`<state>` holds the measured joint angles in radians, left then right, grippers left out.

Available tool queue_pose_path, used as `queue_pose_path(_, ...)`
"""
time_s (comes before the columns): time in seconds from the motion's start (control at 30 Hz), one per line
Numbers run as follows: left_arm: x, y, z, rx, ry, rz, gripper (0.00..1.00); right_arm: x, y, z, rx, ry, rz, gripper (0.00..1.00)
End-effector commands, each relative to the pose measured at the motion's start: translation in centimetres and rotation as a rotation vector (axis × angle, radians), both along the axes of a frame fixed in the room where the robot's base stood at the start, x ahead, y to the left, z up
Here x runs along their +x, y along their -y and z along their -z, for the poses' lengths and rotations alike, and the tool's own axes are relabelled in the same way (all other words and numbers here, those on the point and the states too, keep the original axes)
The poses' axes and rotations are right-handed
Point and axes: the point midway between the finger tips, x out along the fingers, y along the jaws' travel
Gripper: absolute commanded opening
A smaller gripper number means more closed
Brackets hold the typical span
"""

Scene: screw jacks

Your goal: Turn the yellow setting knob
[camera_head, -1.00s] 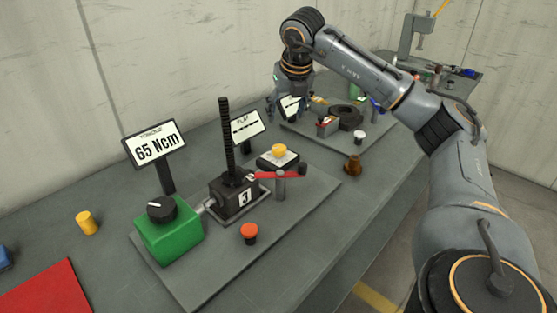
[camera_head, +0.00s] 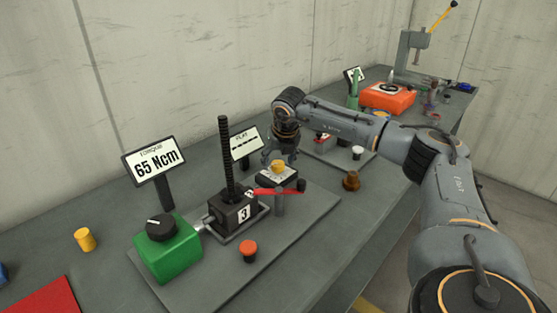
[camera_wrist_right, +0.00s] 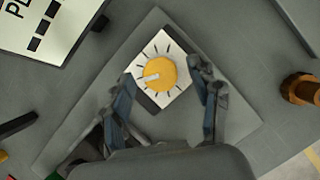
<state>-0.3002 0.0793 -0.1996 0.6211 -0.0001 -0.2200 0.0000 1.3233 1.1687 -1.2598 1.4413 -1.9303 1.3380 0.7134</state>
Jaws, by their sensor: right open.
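The yellow setting knob (camera_head: 278,165) sits on a white dial plate on a dark base, on the grey mounting plate. In the right wrist view the knob (camera_wrist_right: 160,73) shows a white pointer mark toward the left, with black tick marks around it. My right gripper (camera_head: 280,158) is over the knob, pointing down. In the right wrist view its two fingers (camera_wrist_right: 165,88) are apart, one on each side of the dial plate. They do not touch the knob there. My left gripper is not in view.
Beside the knob stand a black screw jack (camera_head: 231,211) with a tall spindle, a red lever (camera_head: 277,191) and a PLAY sign (camera_head: 246,142). A green box (camera_head: 167,250), a red button (camera_head: 248,248) and a brown knob-like part (camera_head: 351,181) are nearby. An orange case (camera_head: 388,97) lies farther back.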

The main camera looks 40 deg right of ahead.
Motion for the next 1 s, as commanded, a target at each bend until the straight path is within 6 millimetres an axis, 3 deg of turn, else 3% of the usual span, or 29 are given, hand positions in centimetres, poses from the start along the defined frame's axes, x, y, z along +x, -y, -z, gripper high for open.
queue_pose_path(0.3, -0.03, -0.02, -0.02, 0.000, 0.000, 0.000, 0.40, 0.08, 0.04, 0.30, -0.001, 0.000, 0.000, 0.61)
queue_pose_path(0.57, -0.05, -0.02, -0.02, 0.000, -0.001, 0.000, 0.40, 0.07, 0.04, 0.28, -0.001, 0.000, 0.000, 0.08)
queue_pose_path(1.0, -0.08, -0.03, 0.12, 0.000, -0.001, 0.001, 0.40, 0.05, 0.15, 0.37, 0.000, -0.001, -0.098, 0.07)
